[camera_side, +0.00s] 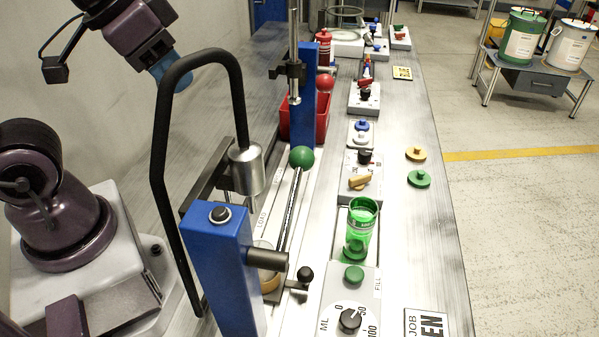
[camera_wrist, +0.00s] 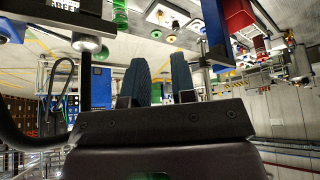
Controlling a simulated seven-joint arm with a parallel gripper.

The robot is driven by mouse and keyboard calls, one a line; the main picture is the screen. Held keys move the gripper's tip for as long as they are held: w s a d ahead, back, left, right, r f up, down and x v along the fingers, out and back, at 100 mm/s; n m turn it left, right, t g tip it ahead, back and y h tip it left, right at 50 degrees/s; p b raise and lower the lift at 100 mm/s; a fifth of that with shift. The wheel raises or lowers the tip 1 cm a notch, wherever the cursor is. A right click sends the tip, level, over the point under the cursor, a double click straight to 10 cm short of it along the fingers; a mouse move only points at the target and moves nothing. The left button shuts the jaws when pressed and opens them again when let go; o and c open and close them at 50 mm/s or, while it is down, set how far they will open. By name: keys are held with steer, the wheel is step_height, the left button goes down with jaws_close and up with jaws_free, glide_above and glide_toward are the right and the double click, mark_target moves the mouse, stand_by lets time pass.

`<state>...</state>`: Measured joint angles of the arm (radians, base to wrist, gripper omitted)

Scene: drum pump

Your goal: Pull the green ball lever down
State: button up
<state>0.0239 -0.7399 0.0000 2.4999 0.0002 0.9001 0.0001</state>
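The green ball (camera_side: 302,157) tops a dark, slim lever rod (camera_side: 290,212) that slants along the pump bench in the side view. The ball stands close to the foot of a blue post (camera_side: 303,95). My gripper (camera_side: 172,72) is high at the upper left of the side view, well apart from the ball, with its blue fingers partly behind a black bent bar. In the wrist view my gripper (camera_wrist: 160,75) shows two dark teal fingers spread apart with nothing visible between them.
The black bent bar (camera_side: 158,150) and a metal cylinder (camera_side: 247,168) stand between my gripper and the ball. A nearer blue post (camera_side: 222,265), a red bin (camera_side: 322,120), a red ball (camera_side: 325,83) and a green cup (camera_side: 359,230) are around. Several knobs line the bench's right side.

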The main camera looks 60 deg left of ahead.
steer(key=shift+w+d+f+m+g, duration=0.15)
steer(key=shift+d+f+m, duration=0.05)
steer(key=shift+d, duration=0.15)
steer(key=shift+w+d+f+m+g, duration=0.1)
steer(key=shift+d+f+m+g, duration=0.1)
steer(key=shift+d, duration=0.15)
steer(key=c, duration=0.4)
steer(key=w+d+m, duration=0.1)
steer(key=d, duration=0.1)
steer(key=w+d+m+g, duration=0.1)
steer(key=d, duration=0.1)
steer(key=w+d+r+m, duration=0.1)
steer(key=w+d, duration=0.1)
steer(key=shift+d+g, duration=0.25)
steer(key=shift+d, duration=0.05)
jaws_close()
steer(key=w+d+r+y, duration=0.1)
steer(key=w+d+r, duration=0.1)
steer(key=d, duration=0.5)
steer(key=w+d+r+n+g+y, duration=0.1)
steer(key=w+d+r, duration=0.2)
steer(key=d, duration=0.3)
steer(key=shift+d+r+n+y, duration=0.2)
steer(key=shift+d+n+y, duration=0.1)
steer(key=shift+d+y, duration=0.1)
